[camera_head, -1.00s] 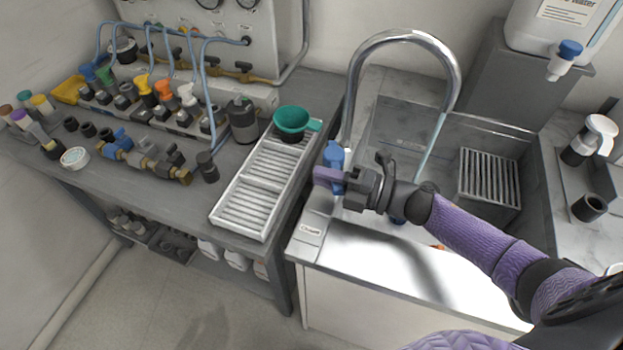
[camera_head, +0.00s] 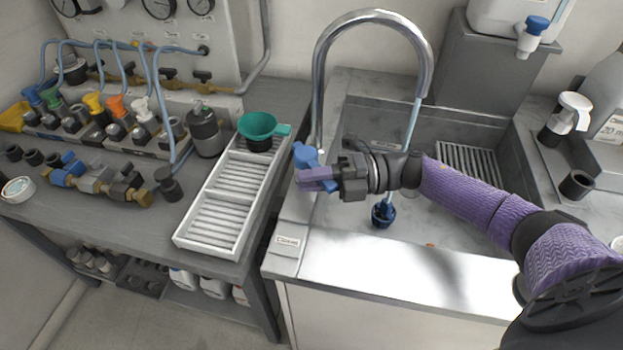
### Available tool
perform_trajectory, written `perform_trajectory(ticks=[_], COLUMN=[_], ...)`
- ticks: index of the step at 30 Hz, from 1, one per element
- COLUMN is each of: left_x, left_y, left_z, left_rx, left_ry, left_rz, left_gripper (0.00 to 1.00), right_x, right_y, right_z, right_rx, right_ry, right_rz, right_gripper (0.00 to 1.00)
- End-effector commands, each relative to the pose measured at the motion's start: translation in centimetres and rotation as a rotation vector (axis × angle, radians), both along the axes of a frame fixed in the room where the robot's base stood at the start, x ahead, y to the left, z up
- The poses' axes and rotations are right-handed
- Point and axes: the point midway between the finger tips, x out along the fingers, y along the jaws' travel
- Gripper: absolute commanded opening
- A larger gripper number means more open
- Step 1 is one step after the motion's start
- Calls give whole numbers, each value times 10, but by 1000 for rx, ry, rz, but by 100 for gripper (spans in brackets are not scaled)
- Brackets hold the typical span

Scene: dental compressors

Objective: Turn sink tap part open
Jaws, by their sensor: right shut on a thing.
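The sink tap is a chrome gooseneck faucet (camera_head: 320,85) at the sink's left rear, with a blue handle (camera_head: 306,156) low on its left side. A pale blue stream of water (camera_head: 414,122) runs down from the spout. My right gripper (camera_head: 312,181), on a purple arm from the right, is at the handle, with its fingers shut on it. The fingers hide part of the handle and the tap's base. A dark blue cup-like thing (camera_head: 383,214) stands in the basin below the stream. My left gripper is not in view.
The sink basin (camera_head: 470,122) has a grey slatted rack (camera_head: 468,162). Left of the sink are a white slatted tray (camera_head: 222,215), a green funnel (camera_head: 258,125) and several fittings. A white-topped bottle (camera_head: 565,118) stands at the right.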

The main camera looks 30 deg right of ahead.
Motion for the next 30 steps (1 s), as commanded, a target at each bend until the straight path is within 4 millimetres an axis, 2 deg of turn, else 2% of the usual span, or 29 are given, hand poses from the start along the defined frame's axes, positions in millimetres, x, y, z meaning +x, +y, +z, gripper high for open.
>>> perform_trajectory(ticks=[5, 6, 10, 11, 20, 23, 30], left_x=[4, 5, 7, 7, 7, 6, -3], left_y=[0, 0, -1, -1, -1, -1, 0], left_z=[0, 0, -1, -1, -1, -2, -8], left_rx=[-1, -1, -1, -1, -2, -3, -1], left_ry=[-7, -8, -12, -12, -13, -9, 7], left_rz=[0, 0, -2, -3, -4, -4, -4], left_gripper=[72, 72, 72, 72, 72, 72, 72], right_x=[0, 0, 0, 0, -1, -7, -27], right_y=[0, 0, 0, 0, -4, -21, -77], right_z=[-1, -1, -1, -1, -1, -2, -3], right_rx=[-2, -2, -1, -1, -1, -3, -3], right_ry=[3, 3, 3, 1, 1, 2, 3], right_rz=[0, 0, -1, -1, -2, -5, -4], right_gripper=[0, 25, 52, 56, 56, 56, 56])
